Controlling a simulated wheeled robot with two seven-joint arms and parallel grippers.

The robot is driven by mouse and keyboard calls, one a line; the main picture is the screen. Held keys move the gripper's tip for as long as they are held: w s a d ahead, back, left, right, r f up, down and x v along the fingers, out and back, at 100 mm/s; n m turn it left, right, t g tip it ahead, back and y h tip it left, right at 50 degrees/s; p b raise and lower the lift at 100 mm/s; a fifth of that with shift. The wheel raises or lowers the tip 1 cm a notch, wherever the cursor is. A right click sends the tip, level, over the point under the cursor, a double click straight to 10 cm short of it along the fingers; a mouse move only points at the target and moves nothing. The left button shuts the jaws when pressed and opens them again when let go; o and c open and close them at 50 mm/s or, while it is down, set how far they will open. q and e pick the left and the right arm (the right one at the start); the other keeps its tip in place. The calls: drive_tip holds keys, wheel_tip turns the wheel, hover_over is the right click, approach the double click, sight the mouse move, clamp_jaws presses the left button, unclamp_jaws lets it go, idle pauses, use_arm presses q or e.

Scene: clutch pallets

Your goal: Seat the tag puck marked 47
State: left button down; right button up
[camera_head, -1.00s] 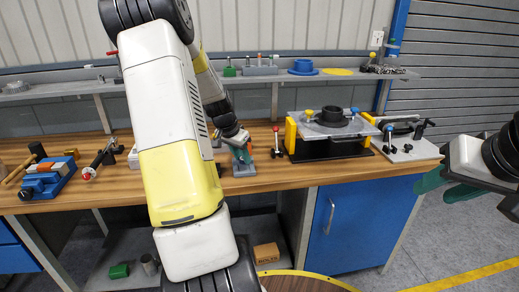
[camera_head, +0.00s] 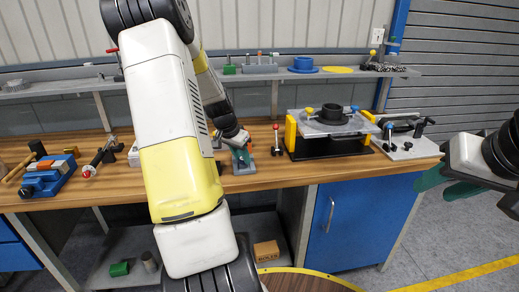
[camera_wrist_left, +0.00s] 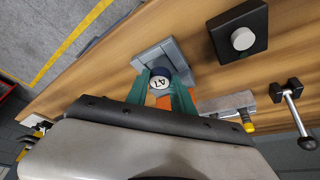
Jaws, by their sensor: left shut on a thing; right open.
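The tag puck (camera_wrist_left: 161,80), a small round piece with a white face and dark rim, shows its number turned in the left wrist view. My left gripper (camera_wrist_left: 166,90) is shut on it, with a green finger on either side. A grey square block (camera_wrist_left: 147,57) with raised edges lies on the bench right behind the puck. I cannot tell whether the puck touches it. In the head view my left gripper (camera_head: 241,155) points down at this grey block (camera_head: 246,170), and the puck is hidden. My right gripper (camera_head: 435,188) is open and empty, away from the bench at the right.
A black box with a round knob (camera_wrist_left: 242,38) and a grey clamp (camera_wrist_left: 228,104) lie close to the block. A raised plate with a black ring (camera_head: 333,115) stands to the right on the wooden bench (camera_head: 262,182). A blue vise (camera_head: 45,180) sits far left.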

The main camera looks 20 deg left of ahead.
use_arm(q)
drive_tip(key=shift+f, duration=0.25)
drive_tip(key=c, duration=1)
unclamp_jaws()
drive_tip(key=shift+a, duration=0.1)
drive_tip(key=shift+a, duration=0.1)
drive_tip(key=shift+c, duration=0.9)
drive_tip(key=shift+o, duration=0.5)
drive_tip(key=shift+r, duration=0.15)
